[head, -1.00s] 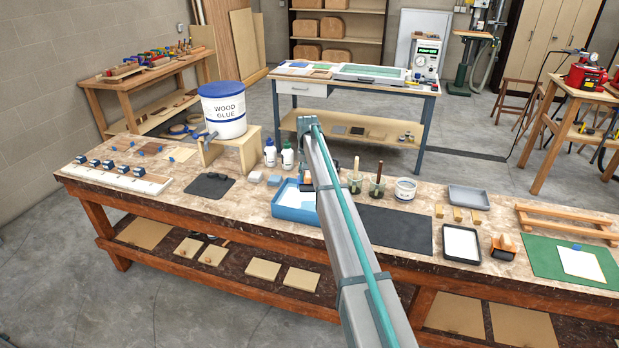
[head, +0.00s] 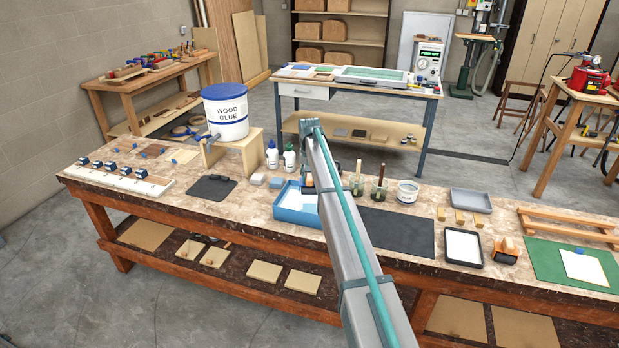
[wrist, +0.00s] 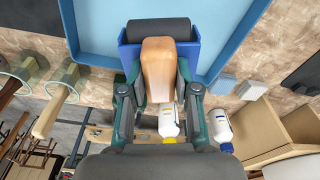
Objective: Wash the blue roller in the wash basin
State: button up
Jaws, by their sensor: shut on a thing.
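The blue roller shows in the wrist view with a blue frame (wrist: 210,52), a dark cylinder (wrist: 158,31) and a wooden handle (wrist: 158,68). My gripper (wrist: 161,85) is shut on the handle, with a finger on each side. The light-blue wash basin (head: 297,216) stands on the bench, partly hidden behind my arm in the head view. Its blue wall (wrist: 88,48) surrounds the roller's end of the wrist picture. The roller appears over the basin's edge; I cannot tell whether it touches the basin.
Glass jars with brushes (head: 379,187) and a white tub (head: 407,191) stand to the right. A dark mat (head: 395,232) lies clear right of my arm.

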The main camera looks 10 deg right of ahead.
aim_at(310, 175)
jog(key=shift+r, duration=0.1)
jog(key=shift+r+p, duration=0.9)
jog(key=shift+r, duration=1.55)
